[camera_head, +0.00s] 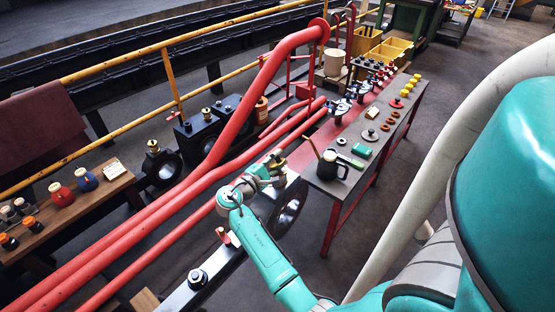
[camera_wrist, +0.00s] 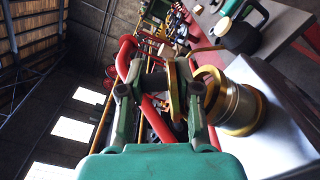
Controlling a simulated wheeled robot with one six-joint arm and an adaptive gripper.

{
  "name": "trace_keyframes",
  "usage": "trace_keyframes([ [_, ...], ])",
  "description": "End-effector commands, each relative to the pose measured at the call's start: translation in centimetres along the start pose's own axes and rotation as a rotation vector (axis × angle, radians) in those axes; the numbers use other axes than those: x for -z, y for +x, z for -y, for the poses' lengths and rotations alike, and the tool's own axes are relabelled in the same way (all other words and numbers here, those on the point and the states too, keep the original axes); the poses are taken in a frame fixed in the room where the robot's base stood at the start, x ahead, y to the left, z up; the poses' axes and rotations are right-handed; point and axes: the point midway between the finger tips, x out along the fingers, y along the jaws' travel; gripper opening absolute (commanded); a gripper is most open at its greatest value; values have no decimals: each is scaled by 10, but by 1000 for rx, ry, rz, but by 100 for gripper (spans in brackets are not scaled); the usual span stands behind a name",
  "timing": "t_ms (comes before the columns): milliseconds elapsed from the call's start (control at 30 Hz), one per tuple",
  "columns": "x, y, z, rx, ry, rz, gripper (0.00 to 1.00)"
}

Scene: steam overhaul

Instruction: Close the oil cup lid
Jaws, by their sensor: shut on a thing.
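The oil cup (camera_wrist: 240,105), a brass cylinder, lies sideways in the wrist view at the right of my gripper. A yellow brass ring or rim, which looks like the oil cup lid (camera_wrist: 207,80), stands beside the cup at the right finger. My gripper (camera_wrist: 160,92) has its fingers around a dark and brass part there, partly hidden by the right finger. In the head view my gripper (camera_head: 270,174) is low beside the red pipes, near the dark machine rail. The cup is mostly hidden there by my wrist.
Red pipes (camera_head: 215,170) run diagonally close to my gripper. A grey workbench (camera_head: 355,145) at the right carries a dark jug (camera_head: 332,166), a green box and several small parts. A wooden bench (camera_head: 70,215) with bottles stands at the left. Yellow rails lie behind.

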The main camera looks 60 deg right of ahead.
Motion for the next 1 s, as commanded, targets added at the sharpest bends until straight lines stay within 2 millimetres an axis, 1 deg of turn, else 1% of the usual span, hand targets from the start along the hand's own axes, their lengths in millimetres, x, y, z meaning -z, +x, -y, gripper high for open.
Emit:
trace_keyframes([
  [1000, -1, 0, 3, -3, 100, -3, 0],
])
